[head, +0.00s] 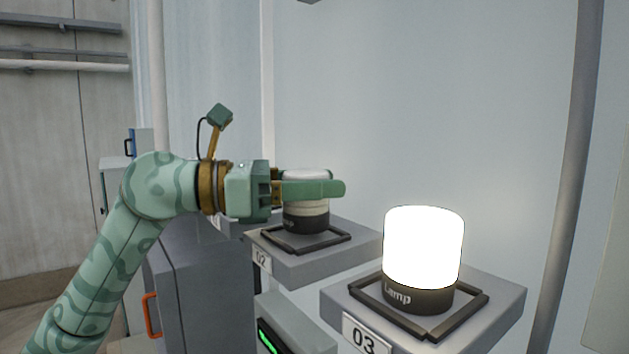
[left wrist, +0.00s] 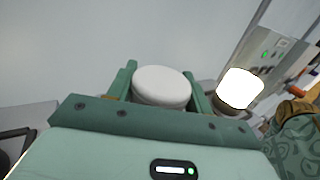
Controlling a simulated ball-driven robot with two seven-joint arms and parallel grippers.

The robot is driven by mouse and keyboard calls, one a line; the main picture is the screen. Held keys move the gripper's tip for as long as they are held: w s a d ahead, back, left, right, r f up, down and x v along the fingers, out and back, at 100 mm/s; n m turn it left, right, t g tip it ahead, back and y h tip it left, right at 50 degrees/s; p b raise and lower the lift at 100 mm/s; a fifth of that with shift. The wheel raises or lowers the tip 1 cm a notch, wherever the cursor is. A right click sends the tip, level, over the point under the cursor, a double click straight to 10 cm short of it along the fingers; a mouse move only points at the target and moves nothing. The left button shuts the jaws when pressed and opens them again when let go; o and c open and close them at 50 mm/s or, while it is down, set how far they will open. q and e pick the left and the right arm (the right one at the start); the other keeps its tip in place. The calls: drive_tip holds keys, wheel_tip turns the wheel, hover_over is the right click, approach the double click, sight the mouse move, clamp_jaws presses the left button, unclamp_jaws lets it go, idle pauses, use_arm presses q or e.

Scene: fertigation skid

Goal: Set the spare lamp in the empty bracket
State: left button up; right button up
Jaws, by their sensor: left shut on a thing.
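My left gripper (head: 310,188) is shut on an unlit lamp (head: 306,218) with a white top and a dark base marked "Lamp". The lamp is upright, with its base within the dark square bracket (head: 336,240) on the shelf labelled 02; I cannot tell whether it rests fully on the shelf. In the left wrist view the white top of the lamp (left wrist: 162,86) sits between the two green fingers (left wrist: 161,88). A lit lamp (head: 422,248) stands in the bracket on the shelf labelled 03, and it also shows in the left wrist view (left wrist: 240,90). My right gripper is not in view.
Shelf 03 (head: 500,290) juts out at the right, near shelf 02 (head: 290,268). A grey cabinet (head: 205,280) with an orange handle (head: 151,315) stands below left. A box with a green display (head: 290,325) is below the shelves. A grey pipe (head: 577,170) rises at right.

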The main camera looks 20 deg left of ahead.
use_arm(q)
drive_tip(key=shift+f, duration=0.5)
drive_tip(key=o, duration=0.8)
drive_tip(key=shift+f, duration=0.15)
drive_tip(key=shift+o, duration=1.3)
drive_tip(key=shift+r, duration=0.2)
drive_tip(key=b+v, duration=0.4)
drive_tip(key=v, duration=0.8)
drive_tip(key=shift+b, duration=0.4)
